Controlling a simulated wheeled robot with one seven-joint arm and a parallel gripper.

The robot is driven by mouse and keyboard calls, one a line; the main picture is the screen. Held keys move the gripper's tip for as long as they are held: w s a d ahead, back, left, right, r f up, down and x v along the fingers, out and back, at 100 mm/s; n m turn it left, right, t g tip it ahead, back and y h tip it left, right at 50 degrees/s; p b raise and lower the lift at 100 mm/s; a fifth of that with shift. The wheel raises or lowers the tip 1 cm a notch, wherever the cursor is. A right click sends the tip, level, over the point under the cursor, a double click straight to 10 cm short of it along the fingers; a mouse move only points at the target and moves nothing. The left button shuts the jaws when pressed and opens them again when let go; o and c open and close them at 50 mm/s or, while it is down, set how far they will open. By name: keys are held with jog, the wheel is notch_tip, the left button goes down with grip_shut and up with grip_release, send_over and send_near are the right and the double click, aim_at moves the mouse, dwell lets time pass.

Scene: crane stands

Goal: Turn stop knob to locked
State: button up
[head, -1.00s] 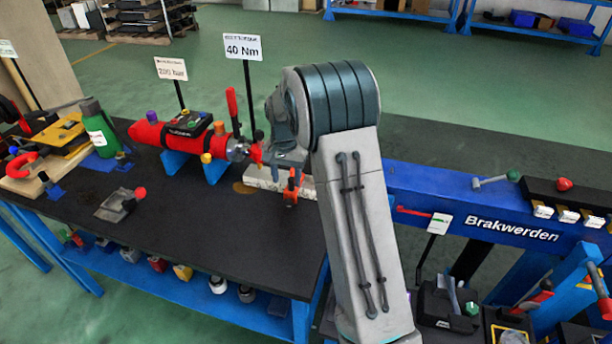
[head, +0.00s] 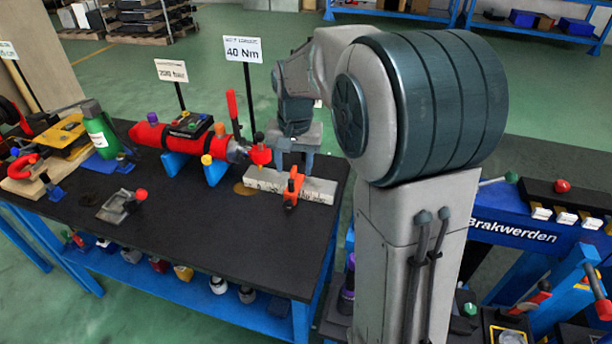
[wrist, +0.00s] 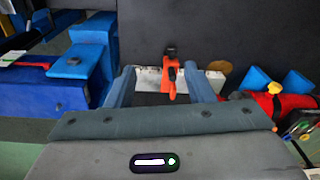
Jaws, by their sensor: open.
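An orange stop piece (head: 292,187) with a dark knob is mounted on a pale bar (head: 322,189) on the black bench. No label marks it, so I cannot be sure this is the stop knob; whether it is locked cannot be read. My gripper (head: 294,160) points down just behind and above the bar, apart from the orange piece as far as I can tell. In the wrist view the open, empty fingers (wrist: 160,71) frame the orange piece (wrist: 171,80) and its dark knob (wrist: 170,51) between them.
A red cylinder (head: 150,135) on blue supports lies left of the bar, with a red knob (head: 260,152) at its end. A "40 Nm" sign (head: 243,50) stands behind. A small clamp (head: 122,205) sits on the front left of the bench (head: 210,240). The blue Brakwerden stand is at right.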

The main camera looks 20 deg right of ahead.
jog(key=s+r+n+t, duration=0.1)
jog(key=s+r+n, duration=0.1)
jog(key=s, duration=0.7)
jog(key=shift+s+a+r+p, duration=0.2)
jog(key=shift+r+p, duration=0.25)
jog(key=shift+r, duration=0.25)
jog(key=shift+s, duration=0.1)
jog(key=s+f+n+t, duration=0.1)
jog(key=s+f+n, duration=0.1)
jog(key=s, duration=1)
jog(key=shift+s+f+n, duration=0.15)
jog(key=shift+n, duration=0.15)
dwell(0.5)
